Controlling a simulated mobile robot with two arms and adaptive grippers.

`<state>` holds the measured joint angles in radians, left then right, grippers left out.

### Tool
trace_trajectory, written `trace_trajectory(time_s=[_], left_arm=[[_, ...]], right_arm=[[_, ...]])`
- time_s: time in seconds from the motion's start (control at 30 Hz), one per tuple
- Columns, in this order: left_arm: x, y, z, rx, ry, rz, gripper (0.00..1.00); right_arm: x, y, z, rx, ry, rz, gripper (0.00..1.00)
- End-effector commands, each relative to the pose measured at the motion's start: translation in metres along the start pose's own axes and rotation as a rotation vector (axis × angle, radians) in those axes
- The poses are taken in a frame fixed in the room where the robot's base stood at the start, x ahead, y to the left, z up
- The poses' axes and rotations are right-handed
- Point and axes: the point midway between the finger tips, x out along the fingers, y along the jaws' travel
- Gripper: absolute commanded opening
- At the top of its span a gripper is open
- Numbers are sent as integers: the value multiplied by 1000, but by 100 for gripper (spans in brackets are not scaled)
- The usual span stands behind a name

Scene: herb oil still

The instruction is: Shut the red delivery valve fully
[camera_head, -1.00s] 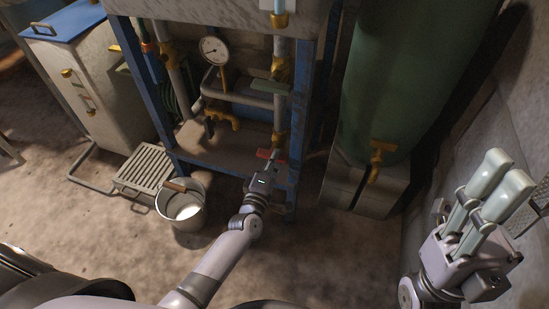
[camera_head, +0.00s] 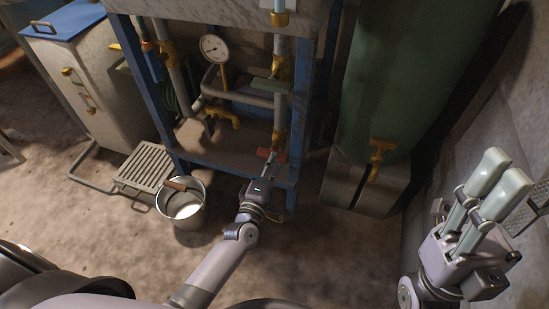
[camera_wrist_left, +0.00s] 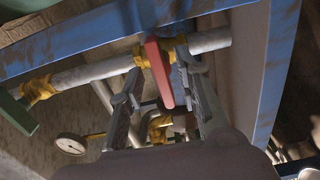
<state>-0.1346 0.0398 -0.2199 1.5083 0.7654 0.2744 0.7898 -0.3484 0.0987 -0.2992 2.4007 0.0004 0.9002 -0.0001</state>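The red delivery valve handle (camera_head: 272,154) sits low on the right-hand pipe of the blue-framed still, near the frame's lower edge. In the left wrist view the red lever (camera_wrist_left: 158,75) hangs from a brass valve body on a grey pipe. My left gripper (camera_head: 268,170) is just in front of and below the handle. In the left wrist view its fingers (camera_wrist_left: 160,92) are apart, with the lever showing between them; contact is not clear. My right gripper (camera_head: 502,178) is raised at the right, away from the valve; its finger gap is hard to judge.
A green-handled valve (camera_head: 272,85) is higher on the same pipe, with a pressure gauge (camera_head: 214,48) to its left. A bucket (camera_head: 182,205) stands on the floor at left. A green tank (camera_head: 405,75) with a brass tap (camera_head: 380,158) stands at right. The blue frame (camera_wrist_left: 285,60) is close to the left gripper.

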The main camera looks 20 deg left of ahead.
Motion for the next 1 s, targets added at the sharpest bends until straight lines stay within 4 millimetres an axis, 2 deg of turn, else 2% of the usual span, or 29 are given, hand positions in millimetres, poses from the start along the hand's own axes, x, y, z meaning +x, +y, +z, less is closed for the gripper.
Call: trace_trajectory(time_s=[0.03, 0.2, 0.4, 0.6, 1.0], left_arm=[[-13, -2, 0, 1, -1, -3, 31], [-50, -2, 0, 2, -1, -4, 31], [-81, -1, 0, 1, -1, -2, 31], [-92, 0, 0, 1, 0, 0, 31], [-92, 0, 0, 1, 0, 0, 31]], right_arm=[[0, 0, 0, 0, -1, 0, 40], [0, 0, 0, 1, -2, -1, 40], [-1, 0, 0, 1, -3, -1, 40], [-1, 0, 0, 1, -3, -1, 40], [-1, 0, 0, 1, -3, -1, 40]])
